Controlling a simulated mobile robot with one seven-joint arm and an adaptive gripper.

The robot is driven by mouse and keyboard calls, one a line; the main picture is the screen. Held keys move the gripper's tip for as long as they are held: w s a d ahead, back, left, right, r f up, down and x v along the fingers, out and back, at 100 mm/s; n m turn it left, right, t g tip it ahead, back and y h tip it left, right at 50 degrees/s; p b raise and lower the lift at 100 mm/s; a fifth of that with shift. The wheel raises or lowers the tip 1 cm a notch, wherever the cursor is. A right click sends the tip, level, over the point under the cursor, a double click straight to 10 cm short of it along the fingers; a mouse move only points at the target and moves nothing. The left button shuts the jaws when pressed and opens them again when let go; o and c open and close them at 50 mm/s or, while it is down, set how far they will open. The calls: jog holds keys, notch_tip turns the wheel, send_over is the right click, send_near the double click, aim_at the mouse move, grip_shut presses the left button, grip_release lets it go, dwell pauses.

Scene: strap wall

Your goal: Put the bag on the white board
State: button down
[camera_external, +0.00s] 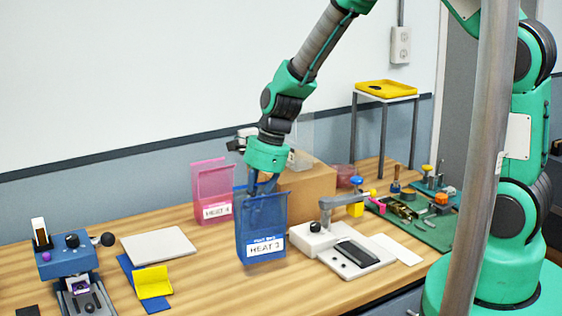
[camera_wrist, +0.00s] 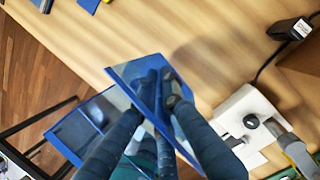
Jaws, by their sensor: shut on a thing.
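A blue translucent bag (camera_external: 262,228) with a white label reading "HEAT 2" hangs upright near the middle of the table. My gripper (camera_external: 262,188) is above it and shut on its upper part. In the wrist view, my gripper's fingers (camera_wrist: 160,88) close on the blue bag (camera_wrist: 130,72) and hide part of it. I cannot tell clearly whether its bottom touches the table. A pale white board (camera_external: 158,246) lies flat and bare to the left of the bag. A pink bag (camera_external: 212,192) with a "HEAT 4" label stands behind and left of the blue one.
A white sealing device (camera_external: 335,250) stands just right of the blue bag. A cardboard box (camera_external: 308,188) is behind it. A yellow holder (camera_external: 153,282) and a blue machine (camera_external: 70,262) are at the left. Bare table (camera_external: 205,262) lies between board and bag.

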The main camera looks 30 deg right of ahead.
jog(key=w+a+m+p, duration=0.1)
jog(key=w+a+m, duration=0.1)
jog(key=w+a, duration=0.8)
jog(key=shift+w+a+m+t, duration=0.3)
jog(key=shift+w+t, duration=0.1)
jog(key=shift+w, duration=1.75)
jog(key=shift+w+f, duration=0.1)
jog(key=shift+f, duration=0.05)
jog(key=w+a+f, duration=0.1)
jog(key=w+a, duration=0.6)
jog(key=w, duration=0.6)
jog(key=shift+w+f, duration=0.2)
jog(key=shift+w, duration=0.05)
jog(key=shift+d+x, duration=0.2)
jog(key=shift+x, duration=0.7)
jog(key=shift+d+x, duration=0.15)
jog(key=shift+x, duration=0.75)
jog(key=shift+f, duration=0.15)
